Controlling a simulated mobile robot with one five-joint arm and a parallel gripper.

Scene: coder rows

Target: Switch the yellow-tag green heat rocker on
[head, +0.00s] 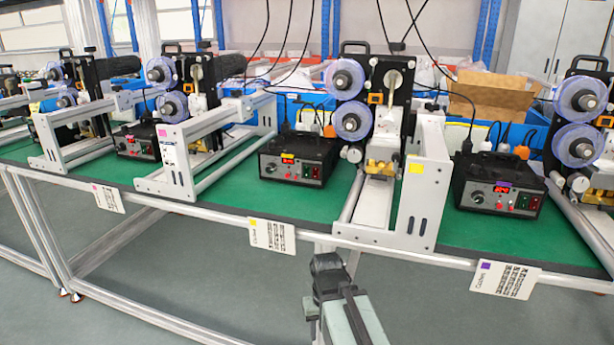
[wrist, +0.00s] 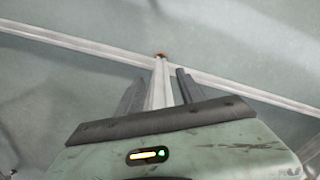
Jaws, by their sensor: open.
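The black heat control box (head: 297,160) with a yellow tag (head: 288,155) stands on the green mat in the middle of the head view. Its front has a knob, a red display and small red and green switches (head: 311,172) at the right. The green rocker is too small to tell whether it is on or off. My gripper (head: 326,264) is in front of and below the bench edge, apart from the box. In the wrist view my gripper (wrist: 160,85) is open and empty, with floor and a frame rail behind its fingers. The box is not in the wrist view.
A purple-tag control box (head: 500,184) stands to the right and a pink-tag one (head: 137,140) to the left. White machine frames (head: 424,190) stand on both sides of the yellow-tag box. The bench's front rail (head: 330,236) lies between my gripper and the box.

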